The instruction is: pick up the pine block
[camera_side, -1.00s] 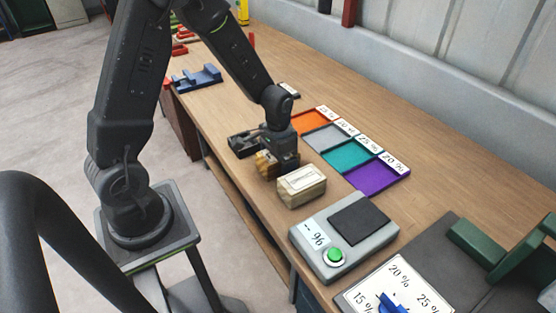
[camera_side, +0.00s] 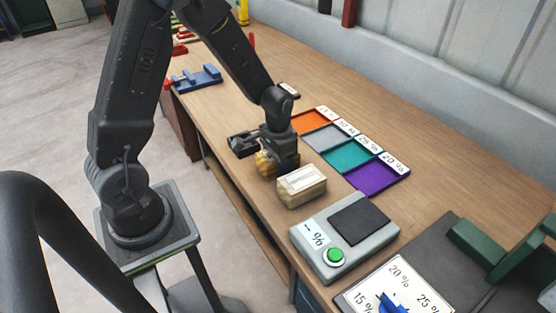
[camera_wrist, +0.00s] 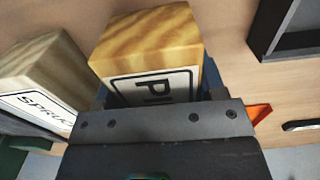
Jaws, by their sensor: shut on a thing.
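I cannot tell whether the block touches the table. A paler block labelled "SPRU…" (camera_wrist: 42,75) stands beside it; it also shows in the side view (camera_side: 302,192).
A grey meter (camera_side: 312,237) with a green button and dark pad stands at the front. Orange, grey, teal and purple trays (camera_side: 398,181) line the back, with percent labels. A blue fixture (camera_side: 197,77) is at the far left.

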